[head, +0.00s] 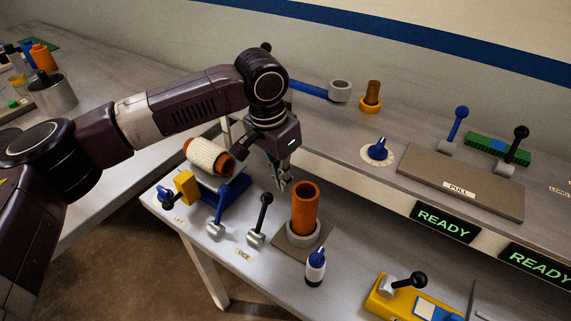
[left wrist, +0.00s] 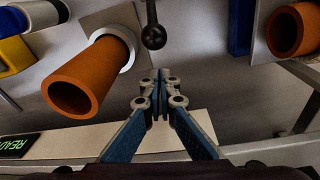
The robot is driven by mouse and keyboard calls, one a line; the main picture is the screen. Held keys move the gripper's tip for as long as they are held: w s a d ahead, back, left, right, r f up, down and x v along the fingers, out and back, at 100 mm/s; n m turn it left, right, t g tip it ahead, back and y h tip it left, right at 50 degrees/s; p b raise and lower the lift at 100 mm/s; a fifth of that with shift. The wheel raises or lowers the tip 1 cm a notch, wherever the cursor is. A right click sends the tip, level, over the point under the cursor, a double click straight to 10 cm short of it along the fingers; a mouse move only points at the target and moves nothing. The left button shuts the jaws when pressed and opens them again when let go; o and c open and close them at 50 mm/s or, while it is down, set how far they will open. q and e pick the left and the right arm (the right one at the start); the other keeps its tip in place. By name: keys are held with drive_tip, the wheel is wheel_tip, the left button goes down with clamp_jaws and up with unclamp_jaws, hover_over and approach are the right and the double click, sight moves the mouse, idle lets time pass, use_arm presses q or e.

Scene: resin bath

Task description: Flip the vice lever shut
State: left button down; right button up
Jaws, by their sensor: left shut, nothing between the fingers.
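The vice lever (head: 262,218) is a dark rod with a black ball on a silver base, behind the VICE label (head: 243,255). It stands up, leaning slightly right. Its black ball also shows in the left wrist view (left wrist: 153,37), just beyond my fingertips, with a small gap apparent. My left gripper (head: 284,186) is shut and empty, pointing down right of the lever and behind the orange tube (head: 305,205). Its closed fingers show in the left wrist view (left wrist: 160,78). The tube stands upright in a grey ring (head: 303,236). My right gripper is not in view.
A blue lever (head: 219,205) stands left of the vice lever. A cream-wrapped orange roll (head: 209,156) lies behind it. A white bottle with a blue cap (head: 315,267) stands in front of the tube. The raised shelf (head: 345,165) borders the bench behind my gripper.

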use_arm(q)
drive_tip(key=shift+s+a+r, duration=0.25)
drive_tip(key=shift+s+a, duration=0.7)
drive_tip(key=shift+a, duration=0.05)
